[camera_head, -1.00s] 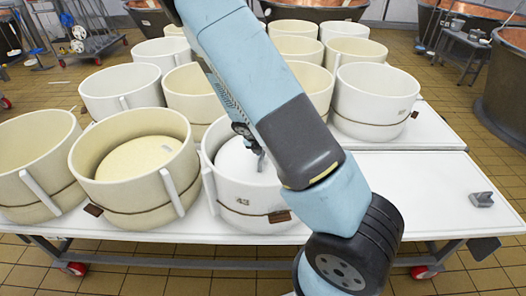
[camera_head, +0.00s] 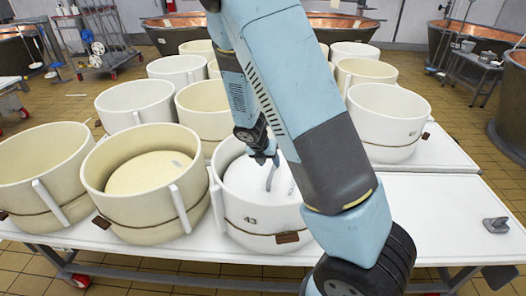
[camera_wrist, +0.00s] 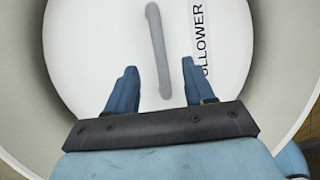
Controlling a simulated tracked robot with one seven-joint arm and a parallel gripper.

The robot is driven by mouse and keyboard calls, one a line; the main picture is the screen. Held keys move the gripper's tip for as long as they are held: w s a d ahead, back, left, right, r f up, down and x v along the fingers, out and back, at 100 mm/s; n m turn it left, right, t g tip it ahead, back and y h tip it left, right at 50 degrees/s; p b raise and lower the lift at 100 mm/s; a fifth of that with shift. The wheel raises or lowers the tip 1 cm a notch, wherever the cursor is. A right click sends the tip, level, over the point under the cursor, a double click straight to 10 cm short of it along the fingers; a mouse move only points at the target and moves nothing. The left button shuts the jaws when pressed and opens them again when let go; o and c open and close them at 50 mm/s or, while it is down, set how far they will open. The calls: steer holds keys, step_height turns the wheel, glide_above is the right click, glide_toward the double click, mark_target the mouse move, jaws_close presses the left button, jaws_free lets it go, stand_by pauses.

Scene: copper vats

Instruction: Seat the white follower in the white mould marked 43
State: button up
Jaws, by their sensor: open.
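The white mould marked 43 (camera_head: 247,221) stands at the front of the white table, with a brown strap around it. The white follower (camera_head: 243,180) lies inside its wall, and its grey upright handle (camera_head: 272,174) shows in the head view. In the wrist view the follower (camera_wrist: 100,45) carries a FOLLOWER label, and the handle (camera_wrist: 157,50) runs between my fingers. My gripper (camera_head: 266,158) is open over the follower, its blue fingers (camera_wrist: 160,72) apart on either side of the handle. My arm hides the mould's right side, so I cannot tell whether the follower sits level.
A cream mould with a cream follower (camera_head: 150,172) stands close on the left. Several more moulds fill the table behind. A white mould (camera_head: 387,115) stands at the right. The table's right front (camera_head: 440,205) is mostly clear, with a small grey block (camera_head: 496,225) there.

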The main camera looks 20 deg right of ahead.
steer(key=s+d+r+m+y, duration=0.1)
steer(key=s+r+m, duration=0.35)
steer(key=r, duration=0.35)
steer(key=s+d+r+m+y, duration=0.1)
steer(key=s+r+m, duration=0.2)
steer(key=r+m, duration=0.4)
steer(key=s+d+r+m, duration=0.1)
steer(key=s+r+m, duration=0.35)
steer(key=r, duration=0.55)
steer(key=s+r+m+t+y, duration=0.1)
steer(key=s+r+m, duration=0.3)
steer(key=s+m, duration=0.3)
steer(key=s+a+r+m+t+y, duration=0.1)
steer(key=s+r+m, duration=0.4)
steer(key=s+m, duration=0.2)
steer(key=shift+s+r+t, duration=0.25)
steer(key=shift+s+t, duration=0.15)
steer(key=shift+s, duration=0.05)
